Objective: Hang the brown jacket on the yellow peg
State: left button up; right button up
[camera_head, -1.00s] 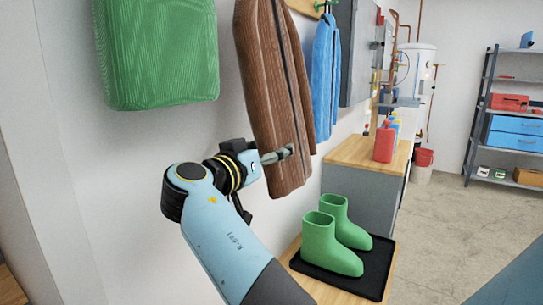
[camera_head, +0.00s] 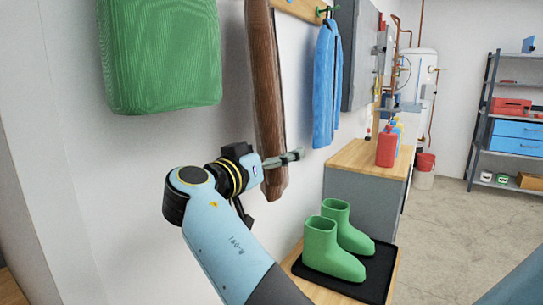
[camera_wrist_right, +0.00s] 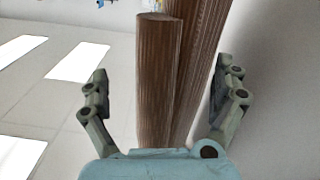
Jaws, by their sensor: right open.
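The brown jacket (camera_head: 267,95) hangs down close to the wall in the head view, seen narrow and nearly edge-on. Its top is out of frame, so I cannot see what holds it up. My right gripper (camera_head: 288,158) is at the jacket's lower part, near its bottom end. In the right wrist view, the open fingers of my right gripper (camera_wrist_right: 163,80) stand on either side of the brown jacket (camera_wrist_right: 156,85), with gaps on both sides. I cannot see a yellow peg. My left gripper is not in view.
A green garment (camera_head: 160,55) hangs to the left and a blue jacket (camera_head: 326,85) to the right, near a wooden rail (camera_head: 300,9). Below are green boots (camera_head: 333,248) on a black tray (camera_head: 376,275). A cabinet with red bottles (camera_head: 386,145) stands further right.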

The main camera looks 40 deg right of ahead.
aim_at(264, 108)
jog(key=shift+f, duration=0.15)
jog(key=shift+r, duration=0.2)
notch_tip(264, 108, up, 10)
jog(key=shift+f, duration=0.1)
jog(key=shift+f, duration=0.1)
dwell(0.3)
